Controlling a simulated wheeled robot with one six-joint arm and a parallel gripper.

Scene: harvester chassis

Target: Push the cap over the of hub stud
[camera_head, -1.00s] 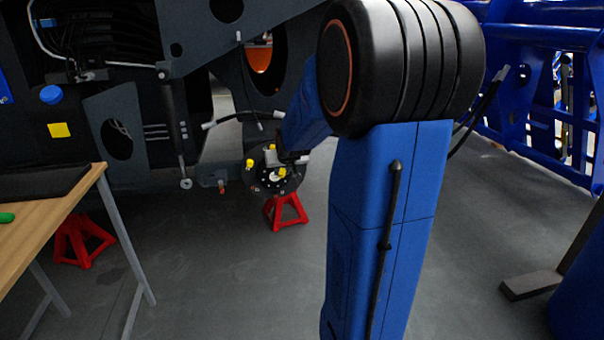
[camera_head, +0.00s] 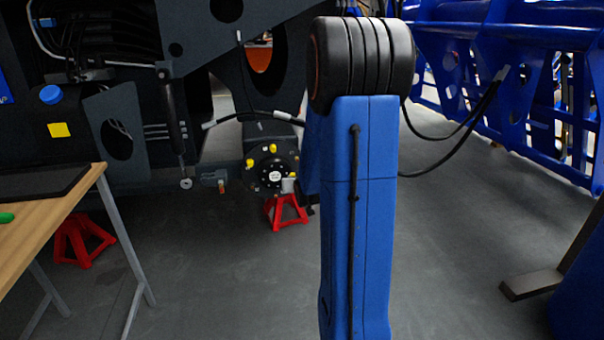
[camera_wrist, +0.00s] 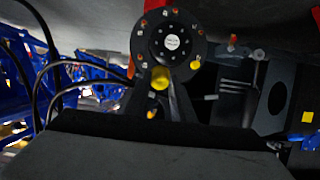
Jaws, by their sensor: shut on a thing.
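The round black hub (camera_head: 271,170) shows low at the centre of the head view, with a pale label at its middle. It also fills the top centre of the wrist view (camera_wrist: 171,40), with several orange-tipped studs around its rim. My gripper (camera_wrist: 160,84) is shut on a yellow cap (camera_wrist: 160,77), which shows in front of the lower hub rim. Whether the cap touches a stud cannot be told. Another yellow cap (camera_wrist: 194,63) sits on the rim to the right.
A red jack stand (camera_head: 287,211) stands below the hub and another (camera_head: 80,240) at the left. The dark chassis (camera_head: 110,130) rises behind. A wooden table (camera_head: 50,220) is at the left, a blue frame (camera_head: 490,80) at the right. The middle floor is clear.

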